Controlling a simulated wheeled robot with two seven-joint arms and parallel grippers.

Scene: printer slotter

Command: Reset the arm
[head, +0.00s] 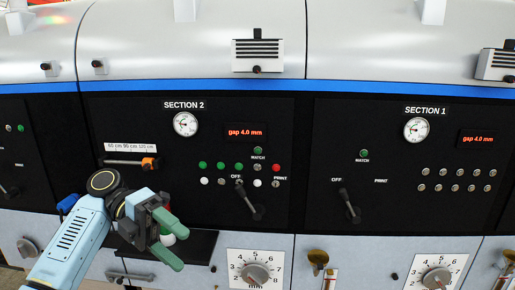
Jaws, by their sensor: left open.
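My left arm comes in from the lower left, and my left gripper (181,238) is in front of the lower left part of the SECTION 2 panel (135,112). Its two green fingers are apart, one above the other, pointing right. A round white thing with a bit of red (168,238) shows between or behind the fingers; I cannot tell whether it touches them. The wrist hides part of a dark ledge (203,246) behind it. My right gripper is not in view.
Right of the gripper is a black lever (249,200) under green, white and red buttons. Below are a numbered dial (256,273) and a brass knob (318,257). An orange-tipped slider (149,163) is above the wrist. The SECTION 1 panel (400,190) stands at the right.

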